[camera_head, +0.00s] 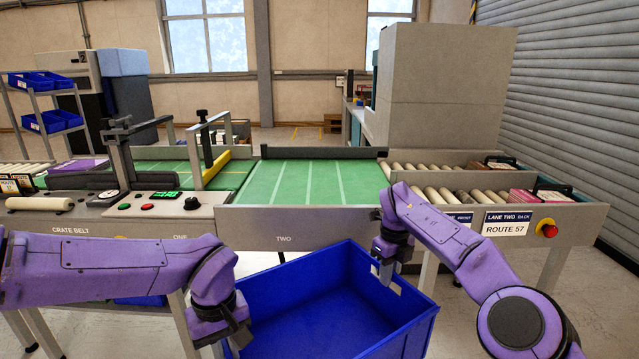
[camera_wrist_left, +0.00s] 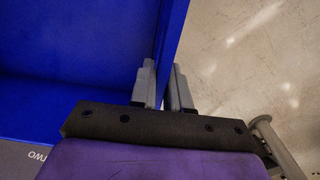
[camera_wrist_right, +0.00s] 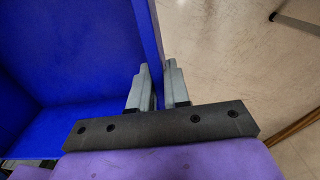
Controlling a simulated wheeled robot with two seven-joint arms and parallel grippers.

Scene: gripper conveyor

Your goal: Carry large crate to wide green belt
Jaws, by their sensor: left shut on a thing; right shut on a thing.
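The large blue crate (camera_head: 335,325) is open-topped and looks empty. In the head view it is held in front of the conveyor, below the wide green belt (camera_head: 315,183), which is bare with pale cross lines. My right gripper (camera_head: 388,270) is shut on the crate's right wall; the right wrist view shows its fingers (camera_wrist_right: 155,88) on either side of that wall. My left gripper (camera_wrist_left: 163,88) is shut on the crate's opposite wall in the left wrist view. In the head view the left fingertips are hidden behind my purple wrist.
The belt's grey front edge (camera_head: 300,222) carries the label TWO and stands between crate and belt. A control panel (camera_head: 150,205) with buttons and a post is at left. Roller lanes (camera_head: 440,190) holding boxes are at right, with a red stop button (camera_head: 548,229).

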